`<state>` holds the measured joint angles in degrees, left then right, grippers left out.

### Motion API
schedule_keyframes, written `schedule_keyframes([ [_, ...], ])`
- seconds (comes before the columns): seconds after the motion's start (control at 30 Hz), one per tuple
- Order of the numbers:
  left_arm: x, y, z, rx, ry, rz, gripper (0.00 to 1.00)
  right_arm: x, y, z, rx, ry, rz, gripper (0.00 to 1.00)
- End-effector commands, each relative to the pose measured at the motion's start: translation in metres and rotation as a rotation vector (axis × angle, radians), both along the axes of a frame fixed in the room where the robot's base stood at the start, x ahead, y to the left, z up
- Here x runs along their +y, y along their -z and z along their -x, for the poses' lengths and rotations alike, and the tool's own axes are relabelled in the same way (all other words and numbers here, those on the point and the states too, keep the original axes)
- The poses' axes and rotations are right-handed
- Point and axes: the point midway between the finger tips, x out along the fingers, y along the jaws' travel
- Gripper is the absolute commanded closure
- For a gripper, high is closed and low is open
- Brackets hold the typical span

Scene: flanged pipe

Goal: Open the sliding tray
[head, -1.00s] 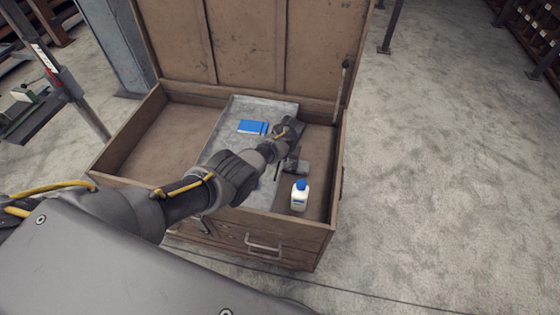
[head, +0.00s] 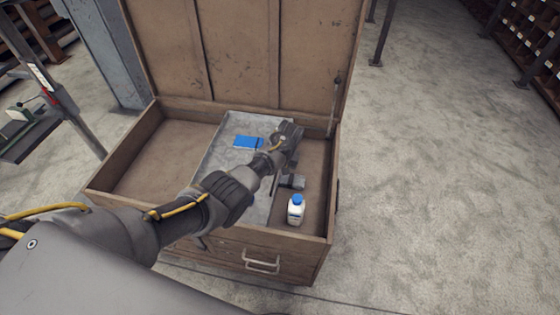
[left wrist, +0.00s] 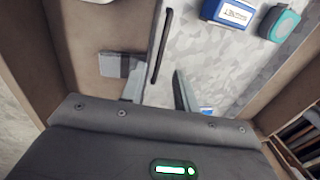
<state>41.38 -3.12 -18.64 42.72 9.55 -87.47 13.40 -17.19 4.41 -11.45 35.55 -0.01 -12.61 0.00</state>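The sliding tray (head: 228,134) is a grey metal tray inside an open wooden chest, across its middle and right part. Bare chest floor shows on both sides of it. My left gripper (head: 286,140) is over the tray's right side in the head view, its fingertips hidden there. In the left wrist view, the two fingers of the left gripper (left wrist: 158,90) are apart. The tray's side wall (left wrist: 163,30), with a long dark slot, runs down towards the gap between them. I cannot tell whether they touch it. My right gripper is not in view.
A blue box (head: 248,142) lies in the tray; a teal item (left wrist: 280,22) shows beside it. A white bottle with a blue cap (head: 296,210) and a grey block (head: 291,182) are on the chest floor (head: 316,165) to the right. The raised lid (head: 245,50) stands behind.

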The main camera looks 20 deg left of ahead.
Motion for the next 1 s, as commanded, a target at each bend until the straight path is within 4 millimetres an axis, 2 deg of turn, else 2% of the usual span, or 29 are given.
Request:
schedule_keyframes([
  [0.1, -0.004, -0.022, -0.001, -0.003, 0.001, 0.001, 0.69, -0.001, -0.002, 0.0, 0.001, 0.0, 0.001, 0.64],
  [0.2, -0.007, -0.037, -0.001, -0.002, 0.0, 0.001, 0.69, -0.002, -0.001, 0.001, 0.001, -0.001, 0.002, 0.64],
  [0.4, -0.011, -0.053, -0.001, 0.0, 0.001, 0.0, 0.69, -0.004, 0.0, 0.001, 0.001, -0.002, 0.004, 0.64],
  [1.0, -0.011, -0.051, 0.003, 0.0, 0.005, 0.004, 0.69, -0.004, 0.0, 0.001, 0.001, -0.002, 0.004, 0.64],
])
